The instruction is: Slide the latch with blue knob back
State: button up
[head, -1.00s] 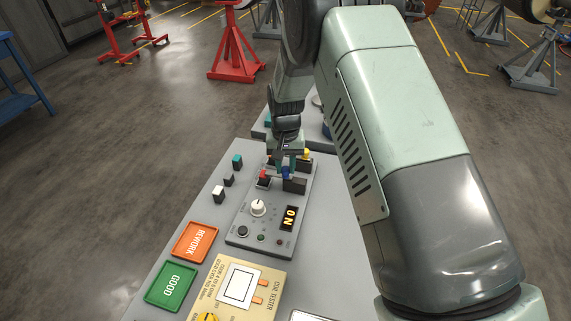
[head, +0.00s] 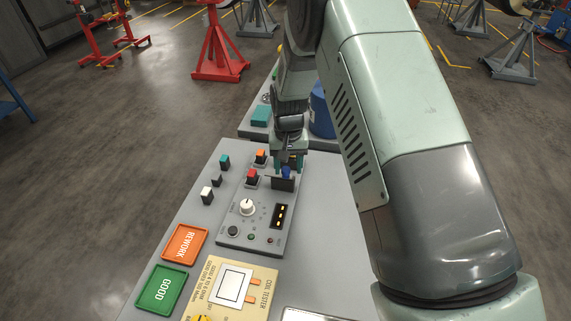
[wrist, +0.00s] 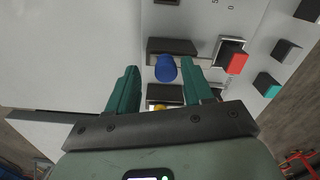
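The blue knob (head: 286,173) sits at the dark latch block (head: 282,184) on the grey control panel (head: 232,228). In the wrist view the blue knob (wrist: 165,69) stands between my teal fingertips, in front of the black block (wrist: 171,46). My gripper (head: 288,162) is above the panel, pointing down over the knob. In the wrist view my gripper (wrist: 159,66) is open, with a gap visible on both sides of the knob. A yellow knob (wrist: 158,107) shows partly between the fingers, nearer the palm.
A red button (head: 252,174) and an orange button (head: 261,156) lie left of the latch. A white dial (head: 247,207) and dark display (head: 279,216) are nearer. An orange tray (head: 185,243) and green tray (head: 163,289) lie left. A blue cylinder (head: 321,116) stands behind.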

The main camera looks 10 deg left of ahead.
jog(key=shift+a, duration=0.1)
notch_tip(320, 180, up, 11)
dwell(0.6)
dwell(0.3)
notch_tip(320, 180, up, 11)
jog(key=t, duration=0.1)
send_over(288, 169)
jog(key=s+d, duration=0.3)
jog(key=d, duration=0.3)
jog(key=s+d+r+m+t, duration=0.1)
jog(key=s+d+r+t, duration=0.1)
jog(key=s+d+r, duration=0.6)
jog(key=s+d+r+t, duration=0.1)
jog(key=s+d, duration=0.3)
jog(key=s, duration=0.4)
jog(key=s+d+r+m+t, duration=0.1)
jog(key=s+d+r, duration=0.3)
jog(key=s, duration=0.5)
jog(key=shift+d+m+t, duration=0.3)
jog(key=shift+d, duration=0.1)
jog(key=shift+o, duration=0.3)
jog(key=shift+r, duration=0.1)
